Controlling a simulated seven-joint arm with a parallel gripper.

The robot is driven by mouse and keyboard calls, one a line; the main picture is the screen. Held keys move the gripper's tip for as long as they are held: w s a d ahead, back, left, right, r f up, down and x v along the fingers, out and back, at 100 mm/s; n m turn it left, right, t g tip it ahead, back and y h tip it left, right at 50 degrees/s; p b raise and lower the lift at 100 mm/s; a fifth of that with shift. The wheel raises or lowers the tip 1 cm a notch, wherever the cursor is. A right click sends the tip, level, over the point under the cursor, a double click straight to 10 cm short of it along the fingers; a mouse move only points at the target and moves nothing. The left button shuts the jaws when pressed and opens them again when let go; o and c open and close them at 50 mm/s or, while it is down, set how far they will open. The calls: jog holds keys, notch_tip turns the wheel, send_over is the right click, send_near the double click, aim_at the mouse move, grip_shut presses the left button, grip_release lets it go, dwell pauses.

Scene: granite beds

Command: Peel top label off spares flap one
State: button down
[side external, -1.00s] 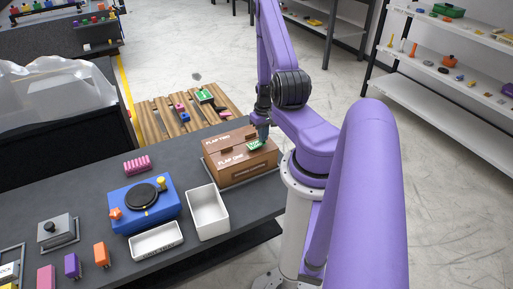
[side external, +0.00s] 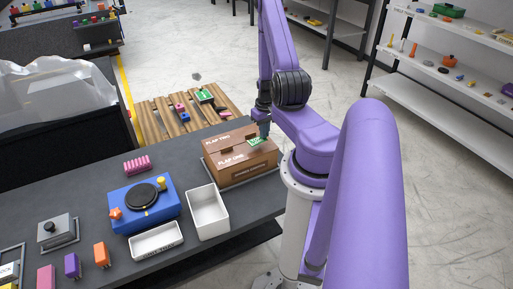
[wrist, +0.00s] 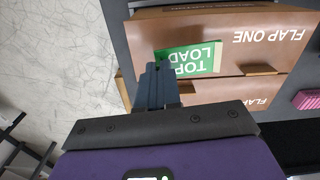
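A brown box (side external: 221,165) stands on the dark bench, with FLAP ONE (wrist: 235,28) and FLAP TWO (wrist: 230,98) printed on its top flaps. The top label (wrist: 197,60), green and white and reading TOP LOAD, is on flap one; it also shows in the side view (side external: 256,143). My gripper (wrist: 157,66) is at a corner of this label, its narrow dark fingers close together. The fingers look shut on the label's corner, though the pinched edge itself is hidden. The green end near the fingers looks slightly askew.
An empty white bin (side external: 207,212) stands left of the box, with a shallow white tray (side external: 156,241) beside it. A blue unit with a black disc (side external: 144,204) and a pink ribbed block (side external: 137,164) lie farther left. A wooden pallet (side external: 160,118) is behind the bench.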

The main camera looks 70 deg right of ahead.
jog(key=shift+r, duration=0.2)
dwell(0.4)
jog(key=shift+r, duration=2.4)
